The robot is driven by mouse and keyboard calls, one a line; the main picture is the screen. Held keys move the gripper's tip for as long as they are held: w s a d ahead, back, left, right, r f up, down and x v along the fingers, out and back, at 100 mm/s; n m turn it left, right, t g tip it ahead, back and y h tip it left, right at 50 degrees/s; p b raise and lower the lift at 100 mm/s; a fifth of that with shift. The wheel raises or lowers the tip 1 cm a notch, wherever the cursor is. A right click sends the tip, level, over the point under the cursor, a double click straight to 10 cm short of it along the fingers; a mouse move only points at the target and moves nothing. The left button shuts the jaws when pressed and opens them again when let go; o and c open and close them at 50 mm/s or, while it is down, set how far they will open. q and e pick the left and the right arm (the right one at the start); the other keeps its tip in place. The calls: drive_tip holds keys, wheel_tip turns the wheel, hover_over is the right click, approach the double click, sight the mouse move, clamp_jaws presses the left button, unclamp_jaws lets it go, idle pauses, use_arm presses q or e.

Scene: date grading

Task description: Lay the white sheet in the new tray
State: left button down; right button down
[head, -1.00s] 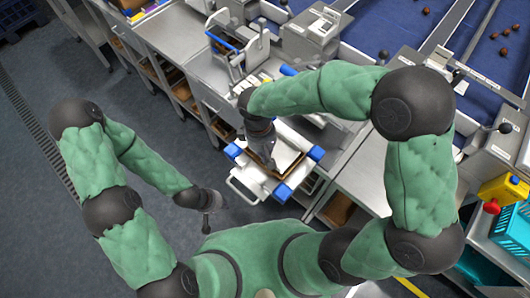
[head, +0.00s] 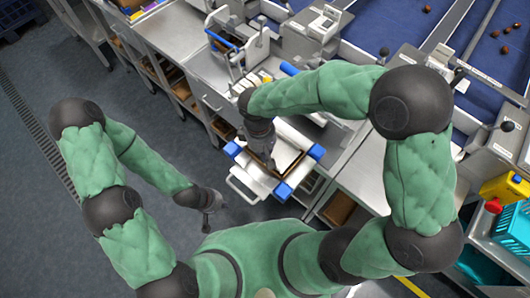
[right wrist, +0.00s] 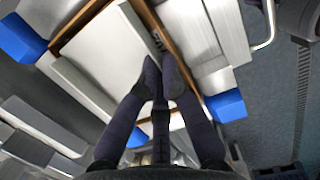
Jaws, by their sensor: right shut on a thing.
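The new tray, with a thin brown rim (right wrist: 187,62), sits on a white stand with blue corner blocks; it shows in the head view below my right gripper. The white sheet (right wrist: 88,84) is a pale flat piece over the tray, also visible in the head view (head: 288,152). My right gripper (right wrist: 161,72) is shut on the sheet near its edge, its fingers close together over the tray. Whether the sheet touches the tray floor cannot be told. My left gripper (head: 209,208) hangs over the floor left of the stand, apart from the tray; its fingers are too small to read.
The stand's blue corner block (head: 283,190) and wire handle (head: 243,188) edge the tray. A steel bench (head: 365,178) runs to the right, and a metal device with a blue handle (head: 222,40) stands behind. Open grey floor (head: 130,185) lies left.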

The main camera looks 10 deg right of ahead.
drive_tip(key=shift+f, duration=0.45)
drive_tip(key=c, duration=1.3)
unclamp_jaws()
drive_tip(key=shift+c, duration=0.2)
drive_tip(key=o, duration=0.3)
drive_tip(key=shift+r, duration=0.1)
wheel_tip(320, 180, up, 12)
drive_tip(key=p, duration=0.9)
